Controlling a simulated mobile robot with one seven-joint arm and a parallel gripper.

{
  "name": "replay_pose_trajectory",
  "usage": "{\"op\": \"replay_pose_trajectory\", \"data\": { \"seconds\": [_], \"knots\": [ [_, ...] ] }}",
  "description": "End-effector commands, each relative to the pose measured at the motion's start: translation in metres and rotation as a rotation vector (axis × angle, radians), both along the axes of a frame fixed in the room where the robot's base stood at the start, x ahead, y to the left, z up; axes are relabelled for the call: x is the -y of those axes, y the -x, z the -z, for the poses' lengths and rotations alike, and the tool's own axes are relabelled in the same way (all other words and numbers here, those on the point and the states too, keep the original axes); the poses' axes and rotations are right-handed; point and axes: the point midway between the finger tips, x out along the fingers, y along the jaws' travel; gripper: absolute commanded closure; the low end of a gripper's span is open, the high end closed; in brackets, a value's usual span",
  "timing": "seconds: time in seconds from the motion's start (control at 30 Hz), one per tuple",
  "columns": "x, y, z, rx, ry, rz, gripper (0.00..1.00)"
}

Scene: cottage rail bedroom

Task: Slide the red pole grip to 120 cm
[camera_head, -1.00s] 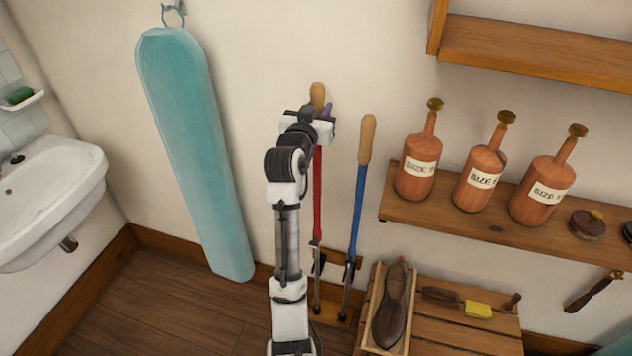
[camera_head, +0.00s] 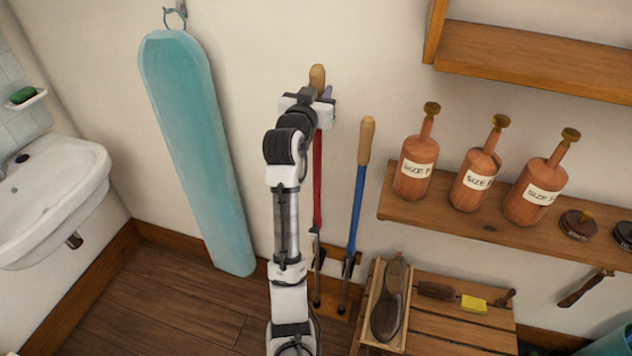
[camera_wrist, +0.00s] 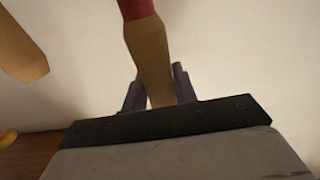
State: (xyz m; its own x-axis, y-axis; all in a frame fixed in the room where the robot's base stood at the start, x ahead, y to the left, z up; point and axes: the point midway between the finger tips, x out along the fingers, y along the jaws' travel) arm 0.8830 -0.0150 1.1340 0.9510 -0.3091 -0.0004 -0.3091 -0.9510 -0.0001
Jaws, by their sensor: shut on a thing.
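The red pole (camera_head: 317,180) stands upright against the wall, with a tan grip (camera_head: 317,78) at its top. My gripper (camera_head: 326,94) is at the grip, partly hidden behind my wrist. In the wrist view the tan grip (camera_wrist: 152,58) lies between the purple fingers of my gripper (camera_wrist: 158,85), which are shut on it; part of the red shaft (camera_wrist: 136,8) shows at the top edge. No length marks can be read on the pole in either view.
A blue pole (camera_head: 357,200) with a tan grip stands close to the right. A teal ironing board (camera_head: 195,140) hangs at the left. A shelf (camera_head: 455,215) with several bottles is at the right, above a slatted bench (camera_head: 455,318).

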Motion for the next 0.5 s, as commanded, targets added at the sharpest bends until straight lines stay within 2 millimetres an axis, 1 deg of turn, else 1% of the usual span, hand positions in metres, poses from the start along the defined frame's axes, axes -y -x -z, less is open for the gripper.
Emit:
{"op": "replay_pose_trajectory", "data": {
  "seconds": [0.03,0.5],
  "knots": [
    [0.0,0.0,-0.005,0.005,0.0,0.0,0.88],
    [0.0,0.0,-0.029,0.005,0.001,0.0,0.88]
  ]
}}
